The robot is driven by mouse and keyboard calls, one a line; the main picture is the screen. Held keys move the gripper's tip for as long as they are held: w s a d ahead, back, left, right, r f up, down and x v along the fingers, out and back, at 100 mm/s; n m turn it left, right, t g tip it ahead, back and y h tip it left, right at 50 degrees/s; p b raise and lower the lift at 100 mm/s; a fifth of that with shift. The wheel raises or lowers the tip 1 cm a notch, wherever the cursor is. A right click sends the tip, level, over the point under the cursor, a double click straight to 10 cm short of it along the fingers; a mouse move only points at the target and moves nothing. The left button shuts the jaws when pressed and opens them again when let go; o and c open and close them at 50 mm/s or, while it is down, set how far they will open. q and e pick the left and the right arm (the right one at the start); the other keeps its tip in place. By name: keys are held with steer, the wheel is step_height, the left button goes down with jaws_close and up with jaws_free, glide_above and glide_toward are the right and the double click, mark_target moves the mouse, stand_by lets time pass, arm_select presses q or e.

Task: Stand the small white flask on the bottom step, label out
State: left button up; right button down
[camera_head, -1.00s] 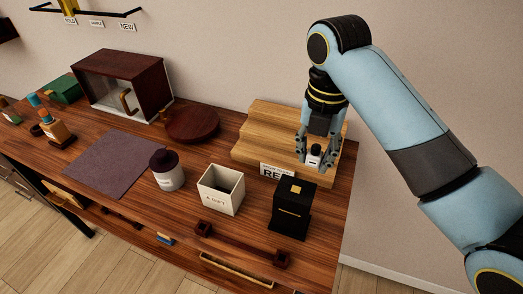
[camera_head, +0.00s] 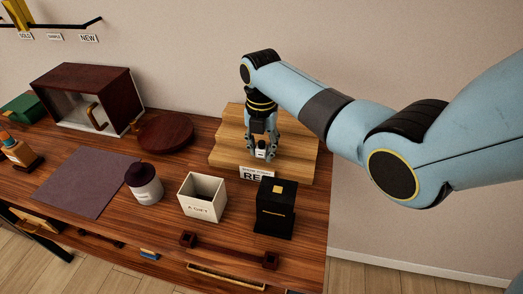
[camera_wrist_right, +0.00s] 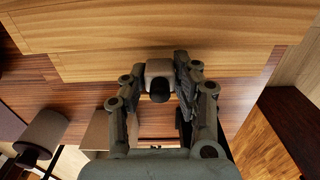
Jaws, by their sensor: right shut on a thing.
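The small white flask (camera_head: 261,152) with a dark cap is between the fingers of my right gripper (camera_head: 262,147), over the lower part of the light wooden steps (camera_head: 292,161). The flask looks upright in the head view. In the right wrist view, the flask (camera_wrist_right: 159,69) sits between the fingertips of my right gripper (camera_wrist_right: 160,78), with its dark cap facing the camera and the steps (camera_wrist_right: 150,30) beyond. I cannot tell whether its base touches a step. Its label is not readable. My left gripper is out of view.
A label card (camera_head: 257,173) stands at the front of the steps. In front are a black box (camera_head: 275,213), a white open box (camera_head: 203,200) and a larger white jar (camera_head: 146,188) with a dark lid. A round dark board (camera_head: 165,133) lies left of the steps.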

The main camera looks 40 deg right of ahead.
mark_target(261, 142)
steer(key=shift+f, duration=0.65)
steer(key=c, duration=1)
jaws_free()
steer(key=shift+f, duration=0.15)
steer(key=shift+r, duration=0.3)
step_height(261, 142, up, 12)
steer(key=shift+f, duration=0.1)
